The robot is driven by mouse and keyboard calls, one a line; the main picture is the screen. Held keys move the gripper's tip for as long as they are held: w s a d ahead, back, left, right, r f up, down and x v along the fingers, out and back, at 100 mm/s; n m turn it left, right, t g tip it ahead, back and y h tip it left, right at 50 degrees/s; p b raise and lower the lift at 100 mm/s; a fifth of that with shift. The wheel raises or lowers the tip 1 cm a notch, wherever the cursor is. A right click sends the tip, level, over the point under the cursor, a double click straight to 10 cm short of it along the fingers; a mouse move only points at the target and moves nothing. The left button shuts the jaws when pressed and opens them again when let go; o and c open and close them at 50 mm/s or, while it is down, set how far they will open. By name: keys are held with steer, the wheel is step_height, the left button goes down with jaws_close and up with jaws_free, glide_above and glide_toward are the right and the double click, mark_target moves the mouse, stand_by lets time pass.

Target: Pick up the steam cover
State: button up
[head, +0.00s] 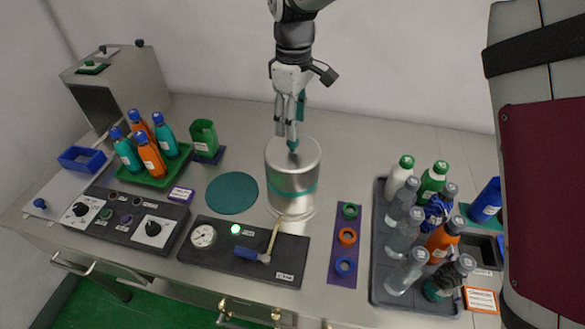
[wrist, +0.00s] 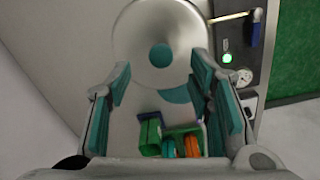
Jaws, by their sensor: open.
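The steam cover (head: 292,175) is a shiny metal cylinder with a teal band and a small teal knob (head: 292,145) on top. It stands upright at the middle of the counter, behind the steam panel. My gripper (head: 289,128) points down just above the knob, with its fingers apart and nothing held. In the wrist view the round top of the cover (wrist: 150,25) and its teal knob (wrist: 161,57) lie ahead between the open teal-padded fingers (wrist: 160,78). I cannot tell whether the fingertips reach down beside the knob.
A round teal mat (head: 232,193) lies bare left of the cover. A black panel (head: 215,258) with gauge and blue-handled lever is in front. A purple ring strip (head: 347,215) and a grey bottle tray (head: 377,285) stand right; a green bottle tray (head: 150,178) stands left.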

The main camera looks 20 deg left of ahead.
mark_target(293, 171)
steer(key=shift+a+f+p, duration=0.1)
steer(key=shift+f+p, duration=0.6)
steer(key=shift+f, duration=2.15)
jaws_close()
